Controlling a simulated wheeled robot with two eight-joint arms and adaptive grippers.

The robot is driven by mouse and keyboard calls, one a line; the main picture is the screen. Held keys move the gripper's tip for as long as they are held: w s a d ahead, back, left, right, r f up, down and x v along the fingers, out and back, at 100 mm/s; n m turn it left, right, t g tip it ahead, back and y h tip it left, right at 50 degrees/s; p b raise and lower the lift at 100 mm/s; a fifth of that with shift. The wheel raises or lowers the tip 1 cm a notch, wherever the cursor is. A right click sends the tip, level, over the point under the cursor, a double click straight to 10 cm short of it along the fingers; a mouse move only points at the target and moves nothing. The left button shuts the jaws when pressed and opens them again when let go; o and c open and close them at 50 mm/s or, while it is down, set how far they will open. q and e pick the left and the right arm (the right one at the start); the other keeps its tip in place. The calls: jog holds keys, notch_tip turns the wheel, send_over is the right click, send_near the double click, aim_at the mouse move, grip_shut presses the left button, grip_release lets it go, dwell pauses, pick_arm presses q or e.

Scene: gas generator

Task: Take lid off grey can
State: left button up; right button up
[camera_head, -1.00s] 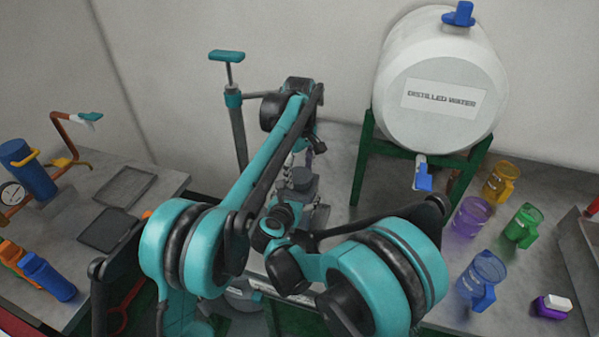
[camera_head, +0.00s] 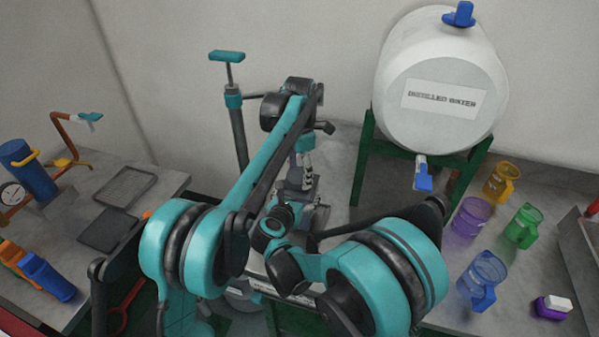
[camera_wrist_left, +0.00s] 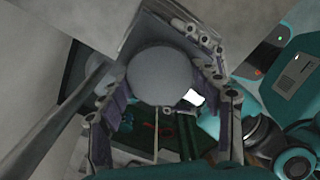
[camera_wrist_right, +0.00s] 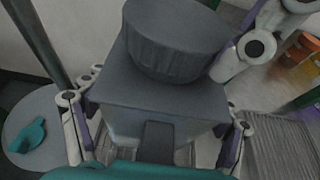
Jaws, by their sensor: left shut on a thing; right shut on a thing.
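The grey can (camera_wrist_right: 160,105) is a boxy container with a round, ridged lid (camera_wrist_right: 175,38) on top. My right gripper (camera_wrist_right: 154,118) is shut on the can's body, one finger on each side. My left gripper (camera_wrist_left: 158,80) is shut on the lid, which shows as a round grey disc (camera_wrist_left: 160,72) in the left wrist view. One left finger also shows against the lid at the upper right of the right wrist view. In the head view, my left gripper (camera_head: 306,160) is over the can and mostly hides the lid. I cannot tell whether the lid is raised off the can.
A white distilled water barrel (camera_head: 440,85) stands on a green frame (camera_head: 365,160) to the right. Purple (camera_head: 471,216), blue (camera_head: 483,275), green (camera_head: 523,226) and yellow (camera_head: 500,183) jugs stand on the right bench. A teal-handled pump (camera_head: 235,110) rises behind my left arm.

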aim_at(300, 175)
pick_arm(q)
jog(key=shift+r, duration=0.15)
jog(key=shift+r, duration=0.95)
jog(key=shift+r, duration=2)
pick_arm(e)
jog(key=o, duration=2.3)
